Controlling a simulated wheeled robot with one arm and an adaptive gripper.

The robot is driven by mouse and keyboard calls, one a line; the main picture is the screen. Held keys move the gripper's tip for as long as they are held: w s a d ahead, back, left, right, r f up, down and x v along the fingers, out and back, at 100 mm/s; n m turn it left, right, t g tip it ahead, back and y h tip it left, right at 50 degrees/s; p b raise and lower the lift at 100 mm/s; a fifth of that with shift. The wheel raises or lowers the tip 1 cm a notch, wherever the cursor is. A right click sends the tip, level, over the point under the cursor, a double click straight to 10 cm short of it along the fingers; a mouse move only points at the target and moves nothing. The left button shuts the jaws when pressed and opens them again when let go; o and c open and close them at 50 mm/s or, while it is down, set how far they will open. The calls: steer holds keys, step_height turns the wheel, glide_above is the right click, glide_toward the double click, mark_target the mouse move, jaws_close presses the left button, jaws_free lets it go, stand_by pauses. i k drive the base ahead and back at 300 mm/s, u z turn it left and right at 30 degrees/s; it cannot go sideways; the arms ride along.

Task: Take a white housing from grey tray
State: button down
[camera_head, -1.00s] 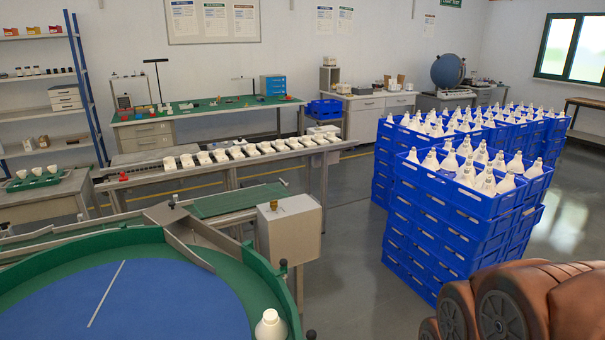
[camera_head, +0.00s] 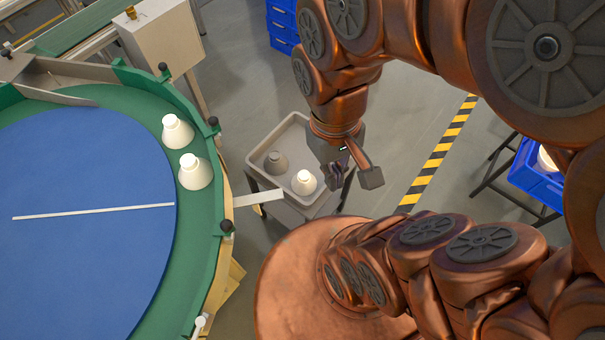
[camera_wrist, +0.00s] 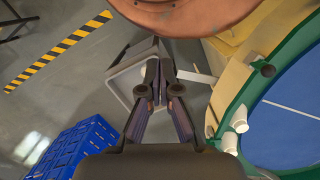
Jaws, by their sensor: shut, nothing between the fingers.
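The grey tray (camera_head: 292,138) stands on a small stand right of the round table. One white housing (camera_head: 304,182) sits upright at its near right side. My gripper (camera_head: 333,188) points down over the tray's right side, near the white housing; the height gap is hard to judge. In the wrist view, the fingers of my gripper (camera_wrist: 160,68) are together and empty, in front of the tray (camera_wrist: 124,82). They hide part of it, and no housing shows clearly inside.
The green-rimmed round table (camera_head: 90,190) carries two white housings (camera_head: 177,131) by its right edge. A pale chute (camera_head: 258,198) runs from the table toward the tray. A blue crate (camera_head: 540,178) stands at the right. A yellow-black floor stripe (camera_head: 437,155) lies right of the tray.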

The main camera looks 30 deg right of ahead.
mark_target(304, 183)
steer(key=u, duration=0.85)
steer(key=k, duration=1.15)
steer(key=u, duration=0.15)
